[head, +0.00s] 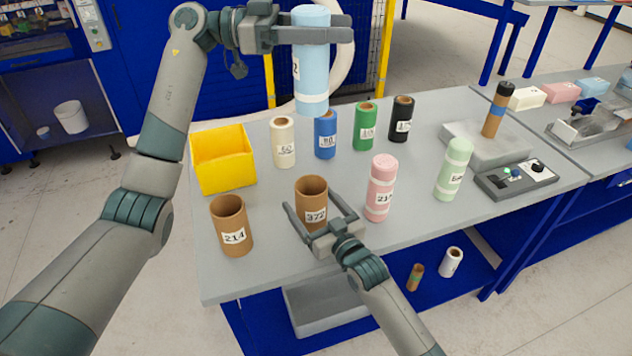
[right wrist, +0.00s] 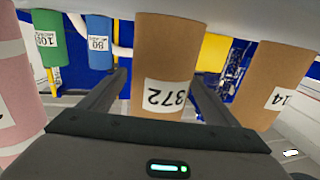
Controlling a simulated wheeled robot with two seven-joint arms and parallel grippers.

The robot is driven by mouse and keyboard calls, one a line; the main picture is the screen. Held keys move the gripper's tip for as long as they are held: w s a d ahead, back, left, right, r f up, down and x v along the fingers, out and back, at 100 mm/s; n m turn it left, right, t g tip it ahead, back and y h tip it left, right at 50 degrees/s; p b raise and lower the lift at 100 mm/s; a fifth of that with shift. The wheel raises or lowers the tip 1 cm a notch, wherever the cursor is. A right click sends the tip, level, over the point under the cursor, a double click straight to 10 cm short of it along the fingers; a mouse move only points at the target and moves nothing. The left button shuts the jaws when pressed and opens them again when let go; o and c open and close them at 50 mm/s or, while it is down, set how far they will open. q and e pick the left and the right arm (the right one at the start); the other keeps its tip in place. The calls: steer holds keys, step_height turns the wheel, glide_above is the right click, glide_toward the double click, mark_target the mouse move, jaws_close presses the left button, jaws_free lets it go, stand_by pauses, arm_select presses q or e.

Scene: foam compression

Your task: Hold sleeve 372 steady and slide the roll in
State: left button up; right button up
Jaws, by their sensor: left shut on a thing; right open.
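Sleeve 372 (head: 311,196) is a brown open-topped cardboard tube standing upright on the table; it also shows in the right wrist view (right wrist: 165,55). My right gripper (head: 313,212) is open, its fingers on either side of the sleeve, with visible gaps beside it in the right wrist view. My left gripper (head: 320,32) is shut on a light blue foam roll (head: 312,85) with white bands, held upright high up. Its label is partly hidden; a 2 shows. In the head view the roll appears beyond the sleeve, apart from it.
Sleeve 214 (head: 231,226) stands left of sleeve 372, and a pink roll (head: 381,188) stands right. A green roll (head: 453,169), a yellow bin (head: 223,160) and several smaller labelled rolls, including a blue one (head: 325,135), stand around. A control box (head: 516,180) sits at right.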

steer(key=c, duration=1.2)
arm_select(q)
steer(key=m+g, duration=0.2)
steer(key=g, duration=0.2)
glide_above(327, 102)
steer(key=d, duration=0.3)
step_height(327, 102, down, 7)
steer(key=shift+m+g+y, duration=0.6)
steer(key=shift+m, duration=0.1)
steer(key=a+f, duration=0.1)
steer(key=f, duration=0.1)
steer(key=a+f, duration=0.1)
steer(key=f, duration=0.1)
steer(key=a+f, duration=0.1)
steer(key=f, duration=0.1)
steer(key=shift+f, duration=0.25)
